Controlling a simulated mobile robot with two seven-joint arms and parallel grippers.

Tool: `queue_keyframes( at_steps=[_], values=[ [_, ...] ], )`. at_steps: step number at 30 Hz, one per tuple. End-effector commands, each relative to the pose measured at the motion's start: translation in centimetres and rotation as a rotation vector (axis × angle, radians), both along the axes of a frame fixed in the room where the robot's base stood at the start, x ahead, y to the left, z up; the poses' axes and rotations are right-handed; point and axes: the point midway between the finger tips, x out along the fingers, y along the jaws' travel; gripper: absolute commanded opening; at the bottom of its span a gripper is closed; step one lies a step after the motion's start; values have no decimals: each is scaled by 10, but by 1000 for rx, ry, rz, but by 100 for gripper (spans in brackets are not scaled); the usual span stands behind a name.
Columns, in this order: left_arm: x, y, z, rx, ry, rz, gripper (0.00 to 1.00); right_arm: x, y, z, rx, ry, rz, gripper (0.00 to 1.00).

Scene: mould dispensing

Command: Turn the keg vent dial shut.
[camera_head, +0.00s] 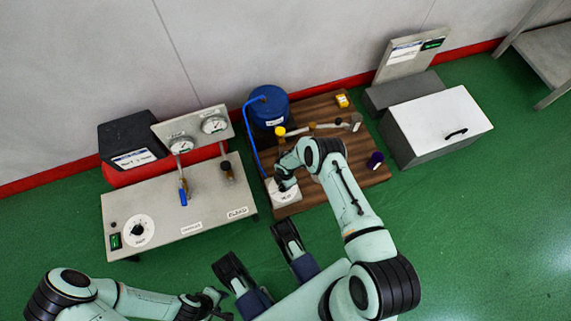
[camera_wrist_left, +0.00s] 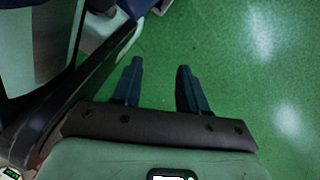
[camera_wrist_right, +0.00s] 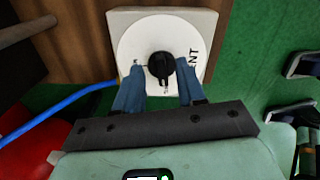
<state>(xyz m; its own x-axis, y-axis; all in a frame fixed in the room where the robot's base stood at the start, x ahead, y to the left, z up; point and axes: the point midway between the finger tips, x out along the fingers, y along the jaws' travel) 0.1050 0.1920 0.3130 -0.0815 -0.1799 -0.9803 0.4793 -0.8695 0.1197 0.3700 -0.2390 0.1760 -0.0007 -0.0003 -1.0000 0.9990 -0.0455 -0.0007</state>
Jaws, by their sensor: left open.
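The keg vent dial is a white disc on a pale square plate (camera_head: 286,196) at the front left corner of the wooden board. In the right wrist view its white face (camera_wrist_right: 132,45) bears part of the word VENT, and a black knob (camera_wrist_right: 161,66) stands at its middle. My right gripper (camera_wrist_right: 160,72) is over the dial, with its blue fingers spread on either side of the knob; a gap shows on each side. In the head view this gripper hides part of the dial. My left gripper (camera_head: 214,298) is open and empty over the green floor; its spread fingers (camera_wrist_left: 160,80) show in the left wrist view.
The blue keg (camera_head: 268,108) stands behind the dial, with a blue hose (camera_head: 250,140) running down beside it. A grey gauge panel (camera_head: 185,215) is on the left.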

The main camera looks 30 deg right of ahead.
Motion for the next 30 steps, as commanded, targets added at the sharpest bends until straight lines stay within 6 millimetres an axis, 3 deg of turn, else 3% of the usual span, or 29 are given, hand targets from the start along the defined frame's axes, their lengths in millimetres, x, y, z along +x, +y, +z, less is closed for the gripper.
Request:
queue_keyframes(
  at_steps=[1,9,15,30],
  values=[
    [8,-1,7,2,-27,-3,43,1,0,15,-1,-3,1,39],
    [54,-6,36,12,-179,-17,43,1,-1,77,0,-4,0,39],
    [73,-9,51,15,-244,-21,43,1,0,106,0,-3,1,39],
    [80,-10,55,17,-266,-21,43,0,0,115,0,-1,1,39]
  ],
)
